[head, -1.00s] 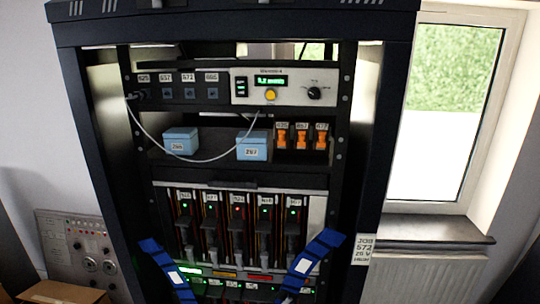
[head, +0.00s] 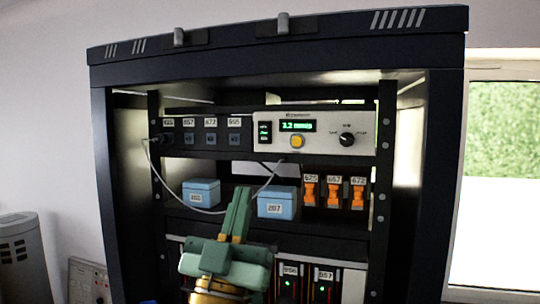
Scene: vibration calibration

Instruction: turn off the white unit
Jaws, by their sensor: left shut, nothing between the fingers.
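The white unit (head: 313,133) is in the upper part of the dark rack. Its front has a lit green display (head: 296,126), a round yellow button (head: 297,142), a black knob (head: 347,139) on the right and a black rocker switch block (head: 265,132) on the left. My left gripper (head: 240,195) is green and shut with nothing in it. It points up in front of the rack and shows below the unit, apart from it in the picture, between two blue boxes. It hides part of the modules behind. My right gripper is not in view.
The rack (head: 110,180) frames everything. A socket panel (head: 209,138) is left of the unit, with a white cable (head: 174,190) looping below. Blue boxes (head: 201,192) (head: 276,204) and orange switches (head: 334,193) are on the shelf beneath. A window (head: 500,180) is at right.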

